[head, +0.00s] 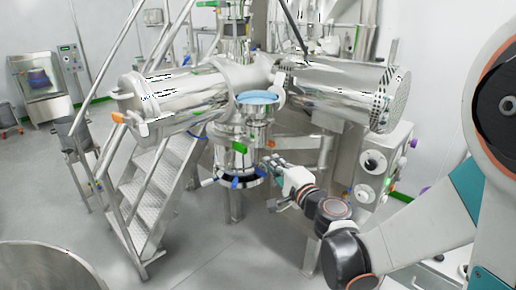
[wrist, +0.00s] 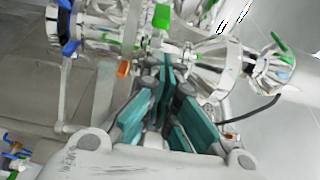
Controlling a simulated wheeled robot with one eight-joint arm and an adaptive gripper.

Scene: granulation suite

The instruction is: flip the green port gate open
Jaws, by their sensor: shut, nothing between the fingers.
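A green part (head: 239,147) sits on the front of the steel vertical port column in the head view. The wrist view shows a green block (wrist: 162,15) on the column, above my fingers, and a green lever (wrist: 280,42) near the wide end at right. I cannot tell for certain which is the port gate or how far it is open. My gripper (head: 271,160) is shut and empty, just right of the column's lower part. In the wrist view my gripper's teal fingers (wrist: 168,72) point at the column and overlap it; contact cannot be told.
A blue-lined funnel (head: 258,97) tops the column. An orange handle (wrist: 123,68) is close to my fingers. Steel stairs (head: 150,190) stand at left, and a control box with knobs (head: 376,162) at right. Open floor (head: 215,255) lies in front.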

